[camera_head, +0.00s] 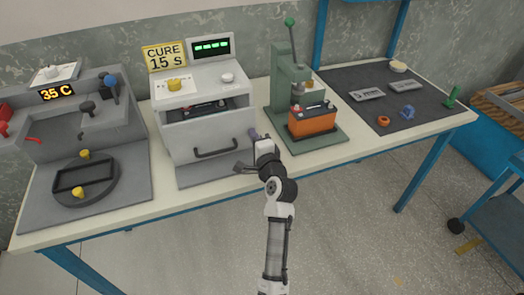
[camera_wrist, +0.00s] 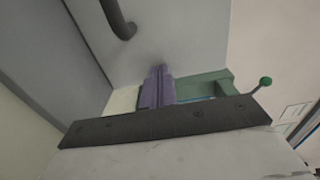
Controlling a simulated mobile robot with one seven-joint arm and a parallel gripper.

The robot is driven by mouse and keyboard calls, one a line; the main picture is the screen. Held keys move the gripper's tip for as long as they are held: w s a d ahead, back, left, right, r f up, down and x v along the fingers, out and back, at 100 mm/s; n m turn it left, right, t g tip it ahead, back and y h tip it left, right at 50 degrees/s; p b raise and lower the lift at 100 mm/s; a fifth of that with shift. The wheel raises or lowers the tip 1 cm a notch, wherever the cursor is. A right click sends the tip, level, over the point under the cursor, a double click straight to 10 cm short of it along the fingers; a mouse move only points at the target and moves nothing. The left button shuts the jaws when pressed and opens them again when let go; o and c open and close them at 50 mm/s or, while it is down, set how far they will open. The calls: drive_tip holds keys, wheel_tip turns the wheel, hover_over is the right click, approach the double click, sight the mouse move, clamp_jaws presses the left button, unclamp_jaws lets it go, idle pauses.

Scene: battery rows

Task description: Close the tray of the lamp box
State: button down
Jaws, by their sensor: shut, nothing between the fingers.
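The lamp box (camera_head: 187,87) is a light grey case on the bench. Its tray (camera_head: 207,137) stands pulled out, with a dark battery (camera_head: 205,108) partly visible inside behind the front panel. A dark bar handle (camera_head: 216,153) is on the panel; in the wrist view the handle (camera_wrist: 120,22) is at the top. My gripper (camera_head: 254,134) is at the right edge of the tray front. In the wrist view its purple fingers (camera_wrist: 159,82) are shut together and empty, with the tips at the grey panel (camera_wrist: 160,45). I cannot tell whether they touch it.
A green press (camera_head: 281,85) with an orange battery (camera_head: 313,120) stands close to the right of my gripper. A grey station with a round fixture (camera_head: 86,180) is at the left. A dark mat (camera_head: 432,108) with small parts lies at the right. The floor in front is clear.

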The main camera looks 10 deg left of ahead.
drive_tip(key=x, duration=0.7)
drive_tip(key=shift+w+b, duration=0.1)
drive_tip(key=shift+b, duration=0.25)
drive_tip(key=shift+r, duration=0.3)
drive_tip(key=shift+a+r, duration=0.1)
